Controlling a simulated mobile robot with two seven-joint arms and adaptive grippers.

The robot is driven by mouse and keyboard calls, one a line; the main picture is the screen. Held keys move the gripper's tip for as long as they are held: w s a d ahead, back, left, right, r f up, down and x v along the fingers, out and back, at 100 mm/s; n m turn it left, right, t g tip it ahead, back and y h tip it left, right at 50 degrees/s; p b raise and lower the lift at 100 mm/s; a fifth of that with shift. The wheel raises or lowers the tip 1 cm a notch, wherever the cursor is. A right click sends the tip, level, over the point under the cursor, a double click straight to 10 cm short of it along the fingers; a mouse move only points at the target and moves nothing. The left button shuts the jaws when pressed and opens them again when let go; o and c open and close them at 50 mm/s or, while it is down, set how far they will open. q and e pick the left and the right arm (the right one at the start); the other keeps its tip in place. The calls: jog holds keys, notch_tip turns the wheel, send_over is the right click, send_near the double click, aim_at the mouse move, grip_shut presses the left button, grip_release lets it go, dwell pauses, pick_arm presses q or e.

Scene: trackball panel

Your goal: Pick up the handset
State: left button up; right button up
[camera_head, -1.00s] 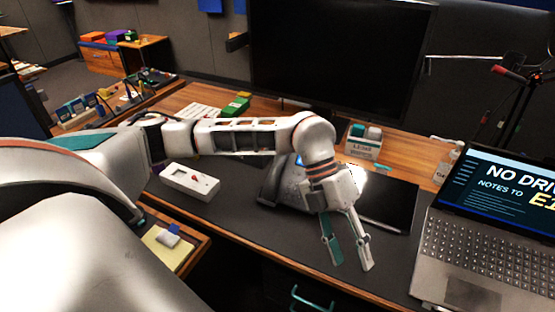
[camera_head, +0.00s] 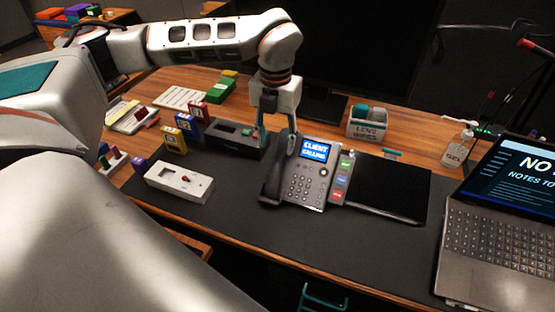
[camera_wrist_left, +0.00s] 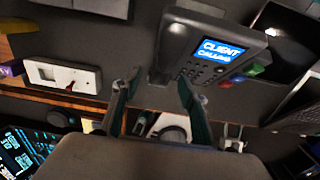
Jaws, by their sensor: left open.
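The desk phone (camera_head: 306,176) sits on the dark desk mat, its lit screen reading "CLIENT CALLING". The dark handset (camera_head: 271,183) lies along the phone's left side. My left gripper (camera_head: 277,147) points down with its fingers apart, over the upper end of the handset. I cannot tell whether it touches. In the left wrist view the open fingers (camera_wrist_left: 160,82) are on either side of the handset's near end, with nothing gripped, and the phone (camera_wrist_left: 215,32) is beyond. My right gripper is not in view.
A white box with a red knob (camera_head: 180,182) is left of the phone, with a dark device (camera_head: 228,139) behind. A black pad (camera_head: 386,190) and a laptop (camera_head: 500,225) are to the right. The front mat (camera_head: 260,225) is clear.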

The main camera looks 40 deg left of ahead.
aim_at(279, 158)
pick_arm(q)
jog(key=f, duration=0.7)
jog(key=shift+w+d, duration=0.1)
jog(key=shift+d, duration=0.3)
jog(key=shift+c, duration=0.3)
grip_shut()
